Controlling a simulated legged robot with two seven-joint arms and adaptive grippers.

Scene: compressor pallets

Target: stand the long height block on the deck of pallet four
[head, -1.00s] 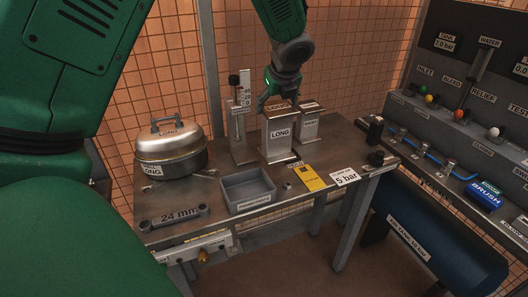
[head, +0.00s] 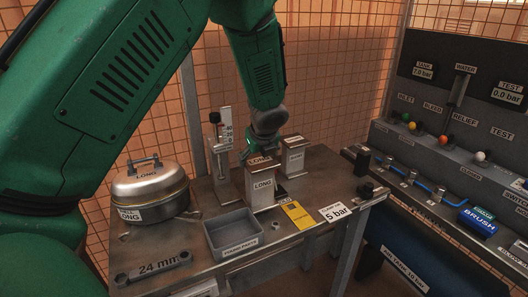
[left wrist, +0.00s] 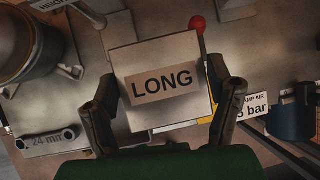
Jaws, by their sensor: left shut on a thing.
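The long height block (head: 262,190) is a pale grey metal block marked LONG, upright at the bench's back middle. My left gripper (head: 265,150) is over its top. In the left wrist view my left gripper (left wrist: 157,80) has its two dark fingers on opposite sides of the block's LONG-labelled top (left wrist: 160,82), shut on it. I cannot tell whether the block's foot touches the bench. No deck marked as pallet four can be made out. My right gripper is not in view.
A shorter similar block (head: 294,158) stands just behind right, and a height gauge (head: 221,165) just left. A lidded pot (head: 150,190), grey tray (head: 233,233), 24 mm spanner (head: 152,268) and yellow card (head: 298,215) occupy the bench (head: 190,268). A valve panel (head: 450,150) is right.

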